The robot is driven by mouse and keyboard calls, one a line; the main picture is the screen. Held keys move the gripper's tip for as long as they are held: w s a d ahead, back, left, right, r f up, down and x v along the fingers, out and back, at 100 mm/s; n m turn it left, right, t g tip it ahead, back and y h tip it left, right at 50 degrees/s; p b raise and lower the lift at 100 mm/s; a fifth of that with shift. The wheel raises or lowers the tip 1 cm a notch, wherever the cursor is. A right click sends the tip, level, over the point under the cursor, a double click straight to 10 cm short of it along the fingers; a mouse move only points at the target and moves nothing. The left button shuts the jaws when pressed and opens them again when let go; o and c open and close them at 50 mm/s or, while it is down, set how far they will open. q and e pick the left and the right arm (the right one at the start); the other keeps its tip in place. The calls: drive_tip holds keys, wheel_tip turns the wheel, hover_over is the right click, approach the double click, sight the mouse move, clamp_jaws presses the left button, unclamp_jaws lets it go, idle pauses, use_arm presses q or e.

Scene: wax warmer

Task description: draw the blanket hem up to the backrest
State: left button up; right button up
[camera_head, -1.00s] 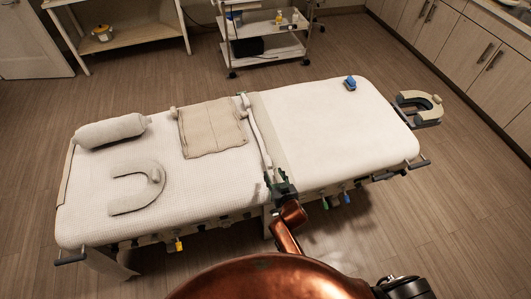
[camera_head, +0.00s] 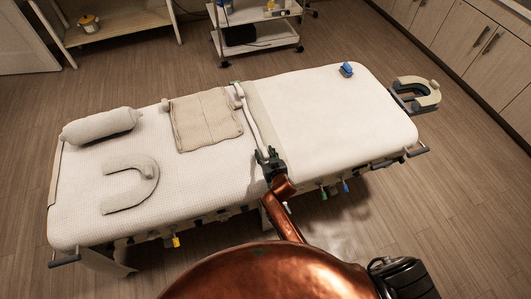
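A white waffle-textured blanket (camera_head: 195,180) covers the left part of the treatment table. Its hem (camera_head: 251,120) shows as a pale raised strip across the table, beside a smooth beige band. The smooth white backrest section (camera_head: 335,110) lies flat to the right of it. My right gripper (camera_head: 268,156), dark and small in the view, is at the near end of the hem, by the table's near edge. My copper arm comes up from below. The fingers are too small to show whether they hold the hem. My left gripper is not in view.
On the blanket lie a bolster (camera_head: 100,127), a U-shaped cushion (camera_head: 131,185) and a folded beige cloth (camera_head: 205,121). A small blue item (camera_head: 346,69) sits on the backrest's far side. A face cradle (camera_head: 415,95) sticks out right. A trolley (camera_head: 255,30) stands behind.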

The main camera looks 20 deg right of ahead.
drive_tip(key=c, duration=0.7)
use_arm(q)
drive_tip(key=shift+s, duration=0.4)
use_arm(e)
clamp_jaws()
